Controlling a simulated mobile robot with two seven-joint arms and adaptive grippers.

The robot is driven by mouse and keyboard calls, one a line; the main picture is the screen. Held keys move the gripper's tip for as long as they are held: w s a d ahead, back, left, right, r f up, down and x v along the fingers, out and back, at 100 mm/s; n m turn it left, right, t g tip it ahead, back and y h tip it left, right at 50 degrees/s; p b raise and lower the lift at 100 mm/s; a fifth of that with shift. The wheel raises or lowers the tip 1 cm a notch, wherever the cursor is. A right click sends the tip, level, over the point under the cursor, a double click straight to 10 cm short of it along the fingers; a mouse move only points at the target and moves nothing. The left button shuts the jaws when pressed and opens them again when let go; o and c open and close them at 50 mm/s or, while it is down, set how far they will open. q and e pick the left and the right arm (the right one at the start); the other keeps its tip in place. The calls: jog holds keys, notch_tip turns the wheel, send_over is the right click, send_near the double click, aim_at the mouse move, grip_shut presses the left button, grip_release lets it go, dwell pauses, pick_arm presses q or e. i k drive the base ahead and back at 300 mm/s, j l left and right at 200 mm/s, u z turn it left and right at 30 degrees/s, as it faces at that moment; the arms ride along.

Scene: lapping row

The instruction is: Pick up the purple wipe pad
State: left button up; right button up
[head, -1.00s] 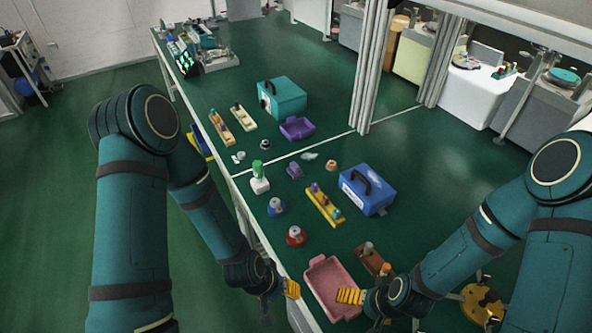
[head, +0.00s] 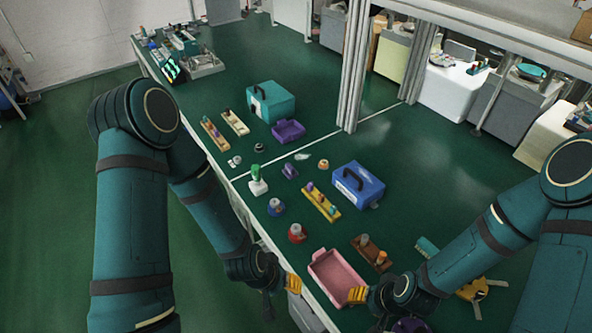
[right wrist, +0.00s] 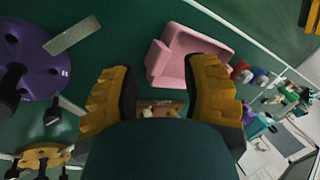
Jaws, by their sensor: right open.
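A small purple piece (head: 290,171), which looks like the wipe pad, lies on the green bench top in the head view. It is between the green-handled white stamp-like tool and the blue case. My right gripper (head: 357,295) is at the near right edge of the pink tray, well away from the purple piece. In the right wrist view my right gripper (right wrist: 162,95) is open with nothing between its fingers. My left gripper (head: 290,284) is at the bench's near edge, left of the pink tray; its opening does not show clearly.
The pink tray (head: 335,279) is beside my right gripper. The blue case (head: 358,184), yellow rack (head: 321,202), red item (head: 297,233) and green-handled tool (head: 258,181) surround the purple piece. A purple tray (head: 288,131) is farther back. A large purple disc (right wrist: 32,55) shows in the right wrist view.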

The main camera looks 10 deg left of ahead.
aim_at(290, 172)
jog(key=k+j+z, duration=0.15)
jog(key=j+z, duration=0.2)
jog(key=k+j+z, duration=0.2)
jog(key=j+z, duration=0.45)
jog(key=j, duration=0.25)
jog(key=j+z, duration=0.3)
jog(key=j, duration=0.2)
jog(key=j+z, duration=0.3)
jog(key=j, duration=0.15)
jog(key=k+j+z, duration=0.15)
jog(key=j+z, duration=0.15)
jog(key=j, duration=0.15)
jog(key=i+j+z, duration=0.15)
jog(key=j, duration=0.25)
jog(key=i+j+z, duration=0.2)
jog(key=j, duration=0.2)
jog(key=j+z, duration=0.15)
jog(key=j, duration=0.2)
